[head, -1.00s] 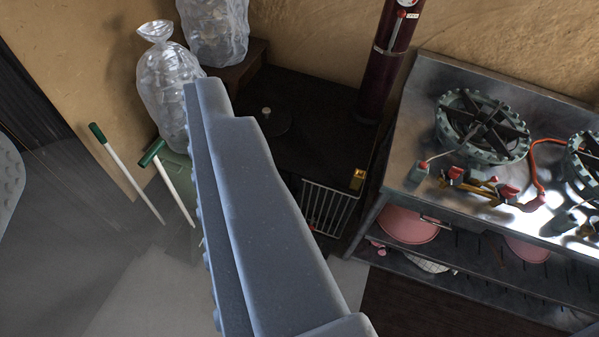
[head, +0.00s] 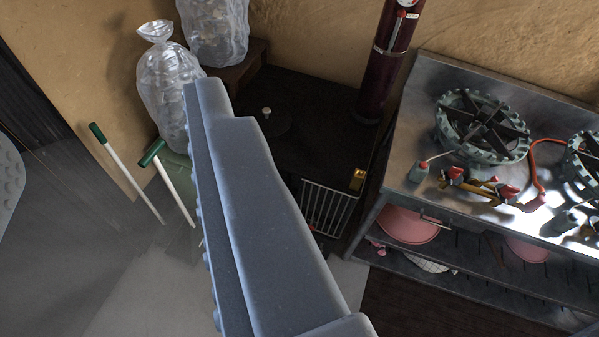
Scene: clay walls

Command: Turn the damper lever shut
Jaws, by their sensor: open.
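The damper lever (head: 401,13) is a small handle with a red knob and pale metal on the dark red stovepipe (head: 377,85), near the top edge of the view. A small pale label sits beside it; the top of the lever is cut off by the frame. The pipe rises from the back right of a black stove (head: 318,125). My gripper (head: 103,112) is open and empty. One long grey finger crosses the middle of the view and hides part of the stove; the other, with bumps, shows at the left edge. Both fingertips are left of the lever and apart from it.
A steel cooker (head: 415,105) with burners and pink dishes below stands right of the stove. Clear sacks (head: 168,90) stand at the back left, one on a brown block. Green-handled white rods (head: 130,170) lean nearby. Grey floor (head: 110,260) is open at lower left.

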